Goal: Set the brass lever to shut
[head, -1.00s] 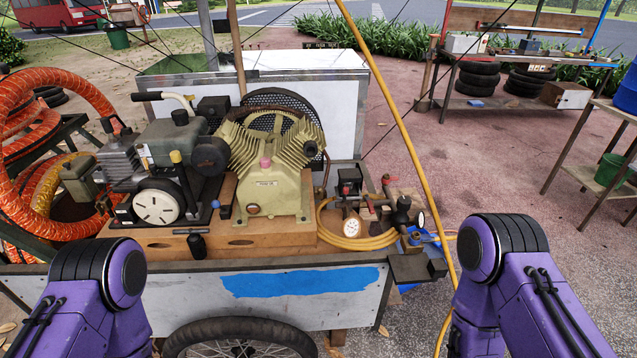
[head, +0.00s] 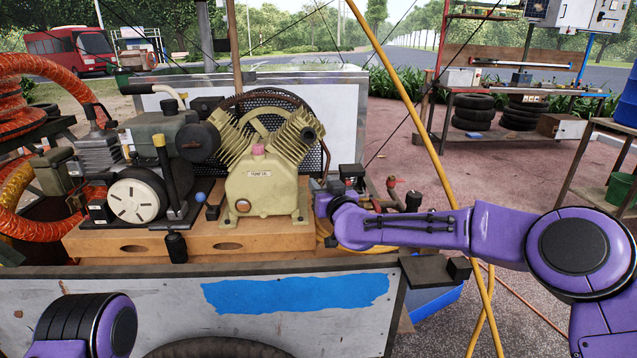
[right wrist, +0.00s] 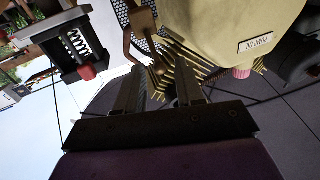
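I cannot pick out the brass lever for certain; the valve fittings (head: 398,196) right of the pump are partly hidden behind my right arm. A small red handle (head: 391,182) shows above that arm. My right gripper (head: 326,200) is beside the lower right of the cream pump (head: 262,185). In the right wrist view, which looks upside down, its two fingers (right wrist: 160,88) stand apart with nothing visibly held between them. The pump (right wrist: 225,25) is beyond and right of them. A black housing with a spring (right wrist: 78,45) and red cap (right wrist: 87,72) is at left. My left gripper is out of view.
The engine (head: 150,165) and pump stand on a wooden base (head: 130,243) on the cart (head: 290,295). A yellow pole or hose (head: 420,120) slants past the cart's right side. A black block (head: 435,270) juts from the cart's right corner.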

